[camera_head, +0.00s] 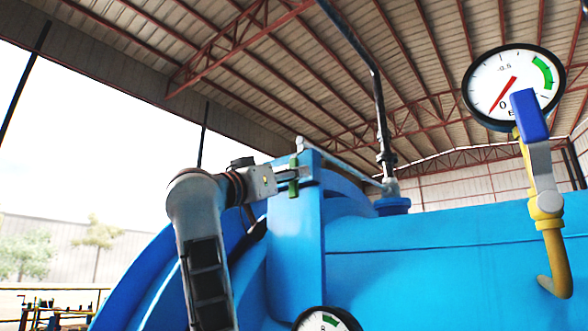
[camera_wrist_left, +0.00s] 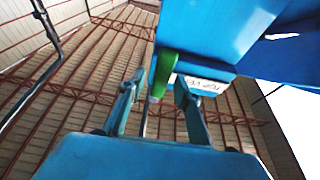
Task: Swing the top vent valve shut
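The top vent valve's green handle (camera_wrist_left: 163,72) hangs down from the blue body in the left wrist view. A white label reading "TOP VE…" (camera_wrist_left: 206,85) sits beside it, partly hidden by a finger. My left gripper (camera_wrist_left: 157,84) is open, with one finger on each side of the handle's lower end. I see gaps at both sides and no clear grip. In the head view my left gripper (camera_head: 300,174) is at the blue upright housing, with a small green part (camera_head: 293,189) showing at its fingers. My right gripper is not in view.
The big blue autoclave (camera_head: 440,260) fills the lower right. A dark vertical pipe (camera_head: 381,110) rises from its top. A gauge (camera_head: 514,86) and a blue-handled valve (camera_head: 530,116) on yellow pipe stand at right. Another gauge (camera_head: 324,321) is at the bottom edge. Open air lies left.

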